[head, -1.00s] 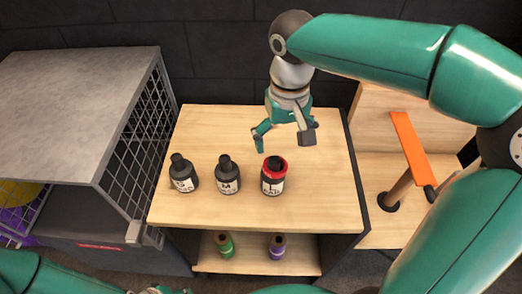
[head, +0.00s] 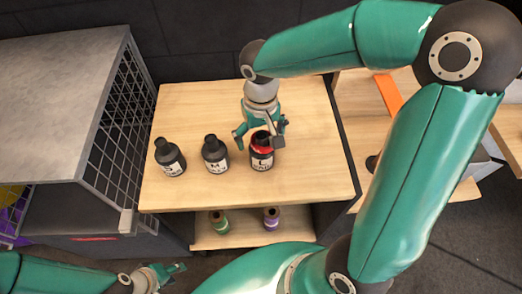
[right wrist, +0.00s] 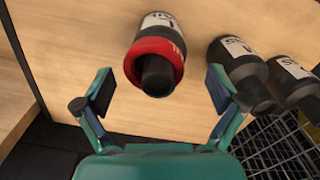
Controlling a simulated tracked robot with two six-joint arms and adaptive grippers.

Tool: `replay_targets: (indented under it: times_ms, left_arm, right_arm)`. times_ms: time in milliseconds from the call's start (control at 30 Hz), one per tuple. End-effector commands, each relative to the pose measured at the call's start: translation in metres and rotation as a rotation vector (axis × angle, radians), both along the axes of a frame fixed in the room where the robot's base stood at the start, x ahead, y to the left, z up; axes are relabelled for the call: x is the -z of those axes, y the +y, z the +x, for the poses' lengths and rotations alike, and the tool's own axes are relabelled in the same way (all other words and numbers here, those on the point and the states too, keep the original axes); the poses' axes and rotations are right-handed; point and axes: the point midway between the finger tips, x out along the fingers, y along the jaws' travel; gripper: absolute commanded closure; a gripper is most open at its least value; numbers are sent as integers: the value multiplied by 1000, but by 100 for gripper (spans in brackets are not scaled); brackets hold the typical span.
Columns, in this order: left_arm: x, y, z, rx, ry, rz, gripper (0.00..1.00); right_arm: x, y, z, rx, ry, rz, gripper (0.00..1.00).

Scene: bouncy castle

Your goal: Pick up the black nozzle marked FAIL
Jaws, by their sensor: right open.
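A black nozzle with a red collar (head: 262,161) stands upright on the wooden cart top, rightmost in a row of three. Its white label shows a large L; the smaller line looks like FAIL but is hard to read. My right gripper (head: 259,142) is open above and around its top in the head view. In the right wrist view the red-collared nozzle (right wrist: 158,52) lies between and just beyond the open fingers (right wrist: 160,90), with no contact visible. My left gripper (head: 164,275) is low at the left, apart from the cart; its jaw state is unclear.
Two all-black nozzles, marked M (head: 215,155) and S (head: 170,158), stand to the left on the cart top (head: 310,180). A green spool (head: 219,222) and a purple one (head: 271,218) stand on the lower shelf. A mesh-sided cage (head: 110,130) borders the left.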

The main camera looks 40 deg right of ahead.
Motion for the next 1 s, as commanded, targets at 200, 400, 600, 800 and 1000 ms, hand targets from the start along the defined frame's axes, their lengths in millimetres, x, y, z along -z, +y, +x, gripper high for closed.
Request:
replay_targets:
  times_ms: [200,400,600,800,1000]
  left_arm:
    - [-7,0,0,0,0,0,60]
    - [-10,0,0,0,0,0,60]
    - [-10,0,0,0,0,0,60]
    - [-10,0,0,0,0,0,60]
    - [-10,0,0,0,0,0,60]
  right_arm:
    - [19,0,-3,0,5,0,4]
    - [47,-1,-4,0,3,1,4]
    - [53,-1,-4,2,-1,2,4]
    - [52,-1,-4,2,-1,2,19]
    - [52,-1,-4,2,-1,2,53]
